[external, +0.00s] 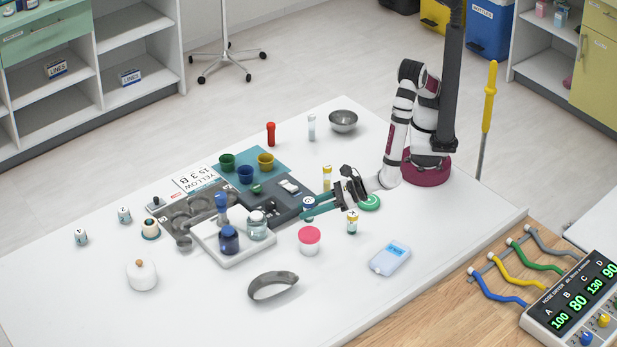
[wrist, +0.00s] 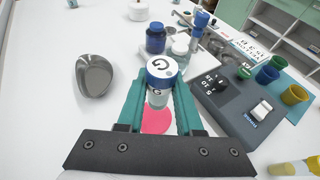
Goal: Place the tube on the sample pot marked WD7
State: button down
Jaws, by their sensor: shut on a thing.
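My gripper (external: 306,212) is shut on a small clear-and-white cylindrical container (wrist: 159,82) with a blue band and dark marks on its top; in the external view the container (external: 308,203) is partly hidden by the teal fingers. It is held roughly upright. A pot with a pink lid (external: 309,235) stands near the gripper, and its lid (wrist: 157,120) shows between the fingers in the wrist view. A red tube (external: 270,133) and a clear tube (external: 311,127) stand at the back. Small lettered pots (external: 81,237) (external: 124,215) stand at the left. I cannot read WD7 anywhere.
A grey device (external: 268,207) and coloured cups (external: 245,173) lie behind. Yellow-capped vials (external: 327,178) (external: 352,222) flank the gripper. A metal dish (external: 273,286) stands in front; the front-left table is clear.

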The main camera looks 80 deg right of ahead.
aim_at(309, 222)
notch_tip(309, 222, down, 4)
jog(key=shift+a+f, duration=0.1)
jog(key=shift+a, duration=0.05)
jog(key=c, duration=0.6)
grip_release()
jog(key=shift+f, duration=0.1)
jog(key=shift+o, duration=0.2)
